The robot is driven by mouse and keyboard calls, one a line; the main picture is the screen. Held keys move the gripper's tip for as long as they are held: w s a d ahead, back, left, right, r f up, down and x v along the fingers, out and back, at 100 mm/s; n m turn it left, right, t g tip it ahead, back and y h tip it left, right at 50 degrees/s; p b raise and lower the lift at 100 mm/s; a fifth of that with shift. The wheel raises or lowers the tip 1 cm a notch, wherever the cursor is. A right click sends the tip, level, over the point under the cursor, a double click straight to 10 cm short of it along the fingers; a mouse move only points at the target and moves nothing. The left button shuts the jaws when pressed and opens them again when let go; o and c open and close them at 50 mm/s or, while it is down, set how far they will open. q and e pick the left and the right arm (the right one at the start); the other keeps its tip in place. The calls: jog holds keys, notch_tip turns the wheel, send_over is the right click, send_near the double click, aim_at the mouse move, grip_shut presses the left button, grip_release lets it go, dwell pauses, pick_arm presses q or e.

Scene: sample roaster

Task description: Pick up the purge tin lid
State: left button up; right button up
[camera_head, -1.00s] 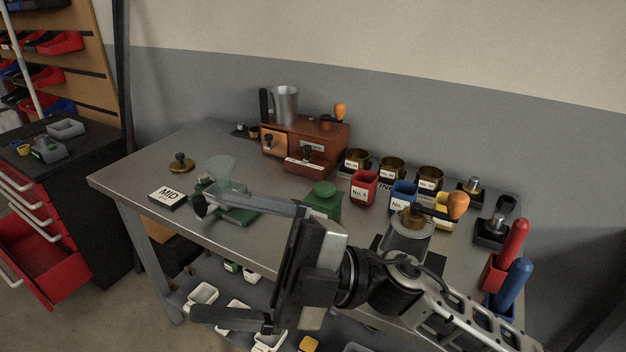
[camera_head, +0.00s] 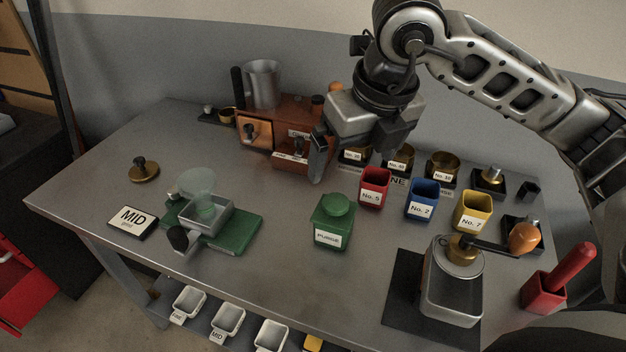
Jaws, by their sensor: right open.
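The green purge tin (camera_head: 333,234) stands upright on the bench near the middle, with a PURGE label on its front. My right gripper (camera_head: 350,158) comes in from the upper right and hangs above and behind the tin. It is open and empty, with its fingers pointing down, apart from the lid. My left gripper is out of view.
Red (camera_head: 374,188), blue (camera_head: 421,201) and yellow (camera_head: 472,212) cups stand right of the tin. A wooden box (camera_head: 290,112) is behind. Bench in front of the tin is clear.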

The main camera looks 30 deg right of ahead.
jog(key=w+d+f, duration=0.1)
jog(key=w, duration=0.1)
send_over(337, 203)
jog(key=s, duration=0.2)
jog(key=x, duration=0.2)
jog(key=s+x, duration=0.1)
jog(key=x, duration=0.4)
jog(key=shift+s+d+f+p, duration=0.15)
jog(key=shift+s+f+p, duration=0.15)
jog(key=shift+f, duration=0.2)
jog(key=shift+w+f, duration=0.1)
jog(key=shift+f, duration=0.2)
jog(key=shift+w+f, duration=0.2)
jog(key=shift+f, duration=0.3)
jog(key=p+x, duration=0.1)
jog(key=x, duration=0.3)
jog(key=shift+w+f, duration=0.15)
jog(key=shift+f, duration=0.05)
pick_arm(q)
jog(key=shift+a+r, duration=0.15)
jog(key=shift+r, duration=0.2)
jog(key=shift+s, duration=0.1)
pick_arm(e)
jog(key=shift+c, duration=0.3)
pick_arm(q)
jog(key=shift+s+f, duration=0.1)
pick_arm(e)
jog(key=c, duration=0.6)
